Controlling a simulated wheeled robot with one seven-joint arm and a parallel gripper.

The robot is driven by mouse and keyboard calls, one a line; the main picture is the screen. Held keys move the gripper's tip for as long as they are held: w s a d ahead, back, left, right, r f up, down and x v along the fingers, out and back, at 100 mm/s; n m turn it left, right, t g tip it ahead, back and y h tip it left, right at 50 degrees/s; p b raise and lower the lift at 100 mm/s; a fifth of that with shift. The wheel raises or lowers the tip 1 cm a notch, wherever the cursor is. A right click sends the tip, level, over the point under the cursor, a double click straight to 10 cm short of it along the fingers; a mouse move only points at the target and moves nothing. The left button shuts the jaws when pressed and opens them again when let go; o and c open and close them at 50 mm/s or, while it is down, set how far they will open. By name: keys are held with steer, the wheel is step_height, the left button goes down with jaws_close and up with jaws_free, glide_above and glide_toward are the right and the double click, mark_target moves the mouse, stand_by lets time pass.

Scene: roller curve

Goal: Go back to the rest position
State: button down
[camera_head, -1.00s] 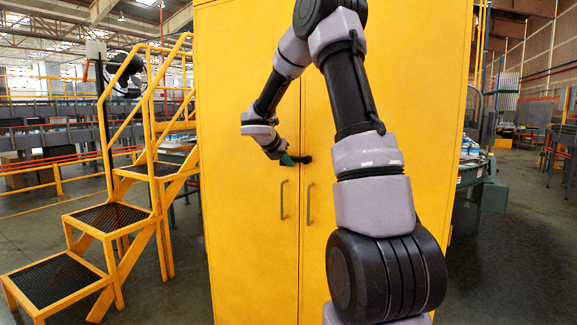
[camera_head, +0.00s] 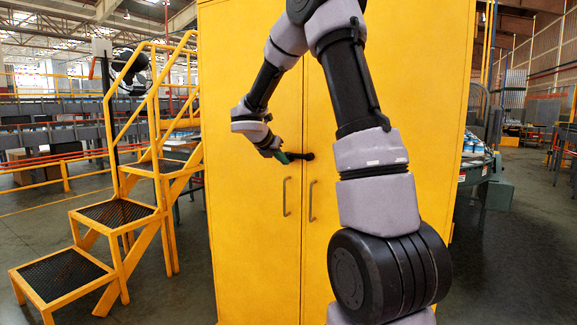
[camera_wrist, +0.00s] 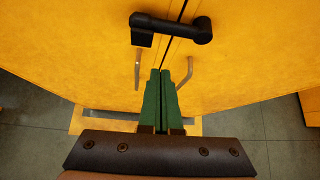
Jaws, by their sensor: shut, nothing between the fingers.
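My gripper (camera_wrist: 160,72) has green fingers that lie together, shut and empty, in the wrist view. In the head view my gripper (camera_head: 285,158) is small, in front of the yellow cabinet (camera_head: 250,230), just left of the black handle (camera_head: 303,157). In the wrist view the handle (camera_wrist: 172,29) lies beyond the fingertips, with a visible gap between. Whether the fingertips touch the handle cannot be told from the head view. Both cabinet doors look closed. My arm is bent, with its upper part reaching beyond the top of the head view.
Two grey pull bars (camera_head: 286,197) are on the doors below the handle. Yellow steps with railings (camera_head: 112,213) stand left of the cabinet. A conveyor (camera_head: 473,170) is behind it at right. Grey floor (camera_head: 505,260) is open at right.

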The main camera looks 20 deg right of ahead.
steer(key=s+a+r+m+y, duration=0.3)
steer(key=s+a+m, duration=0.1)
steer(key=s+m, duration=0.6)
steer(key=s+a+r+m+t+y, duration=0.1)
steer(key=s+a+r+m+y, duration=0.3)
steer(key=s+m, duration=0.6)
steer(key=s+a+r+m+y, duration=0.3)
steer(key=s+m, duration=0.7)
steer(key=s, duration=0.4)
steer(key=shift+a+r+t+y, duration=0.15)
steer(key=shift+a+t+y, duration=0.15)
steer(key=shift+a, duration=0.6)
